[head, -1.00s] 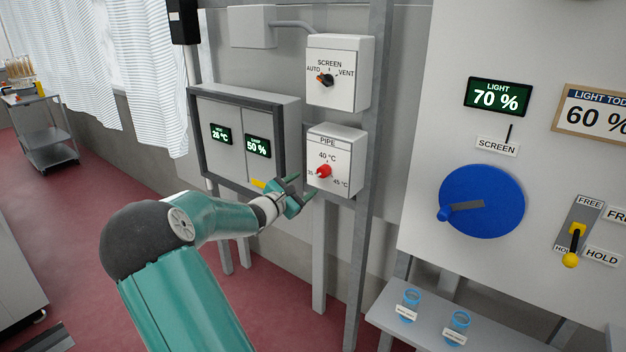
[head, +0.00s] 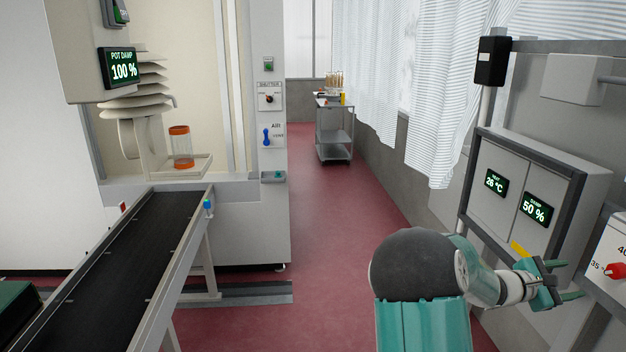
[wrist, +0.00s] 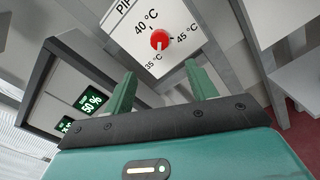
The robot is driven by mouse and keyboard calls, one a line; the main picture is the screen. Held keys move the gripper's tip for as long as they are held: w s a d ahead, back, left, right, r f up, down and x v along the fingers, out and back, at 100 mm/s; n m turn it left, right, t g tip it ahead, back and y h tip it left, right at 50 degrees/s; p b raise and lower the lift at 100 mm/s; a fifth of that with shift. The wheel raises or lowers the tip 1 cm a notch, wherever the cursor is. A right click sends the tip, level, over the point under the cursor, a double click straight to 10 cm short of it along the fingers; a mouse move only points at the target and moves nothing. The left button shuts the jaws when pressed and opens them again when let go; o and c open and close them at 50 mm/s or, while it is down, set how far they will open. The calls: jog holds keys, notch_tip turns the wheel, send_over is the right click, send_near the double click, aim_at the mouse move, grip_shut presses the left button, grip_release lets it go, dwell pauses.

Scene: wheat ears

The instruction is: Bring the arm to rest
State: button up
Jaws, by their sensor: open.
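My gripper (head: 568,281) is at the right of the head view, at the end of my teal arm, near the wall boxes. In the wrist view my gripper (wrist: 163,88) has its two green fingers apart, with nothing between them. The pipe dial box (wrist: 190,22) with its red knob (wrist: 160,39) lies beyond the fingertips, and the knob appears apart from them. In the head view the red knob (head: 615,270) is at the right edge, and its box is partly cut off.
A grey cabinet (head: 573,172) with heat and damp displays stands left of the dial box. A conveyor (head: 120,265) and a pot chamber with an orange-capped jar (head: 181,147) are at left. A trolley (head: 335,135) stands far back. The red floor aisle (head: 325,225) is clear.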

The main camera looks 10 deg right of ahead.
jog(key=s+a+r+m+t+y, duration=0.1)
jog(key=a+y, duration=0.5)
jog(key=a, duration=1.2)
jog(key=s+a+r+m+t+y, duration=0.1)
jog(key=s+a+m+t+y, duration=0.3)
jog(key=a, duration=1.4)
jog(key=s+a+r+m+t+y, duration=0.1)
jog(key=s+a+m+t+y, duration=0.2)
jog(key=a, duration=1.5)
jog(key=m+y, duration=0.2)
jog(key=y, duration=0.2)
jog(key=shift+s+a+y, duration=0.15)
jog(key=shift+a+y, duration=0.05)
jog(key=shift+y, duration=0.2)
jog(key=shift+d+m, duration=0.1)
jog(key=shift+m, duration=0.2)
